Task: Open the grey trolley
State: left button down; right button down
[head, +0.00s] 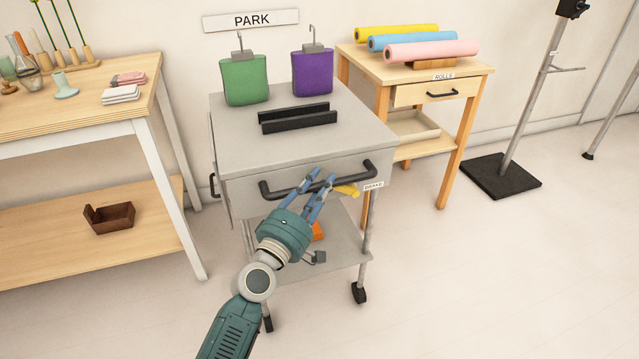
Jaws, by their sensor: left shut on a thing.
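The grey trolley (240,143) stands in the middle of the head view, under a sign reading PARK. Its front has a drawer (245,203) with a dark bar handle (368,166) and a small label at its right. No gap shows above the drawer front, which sits right under the top. My left gripper (316,181) reaches up from below, and its blue fingers are shut on the middle of the handle. A small yellow piece (347,190) shows beside the fingers; I cannot tell what it is. My right gripper is not in view.
A green bottle (246,82), a purple bottle (313,74) and a black rack (298,118) stand on the trolley. A wooden table (80,112) is at left, a small table with rolls (470,68) behind right.

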pick_arm(q)
jog(key=c, duration=1.5)
grip_release()
jog(key=shift+a, duration=0.1)
jog(key=shift+o, duration=0.2)
jog(key=v, duration=1.2)
jog(key=shift+f, duration=0.1)
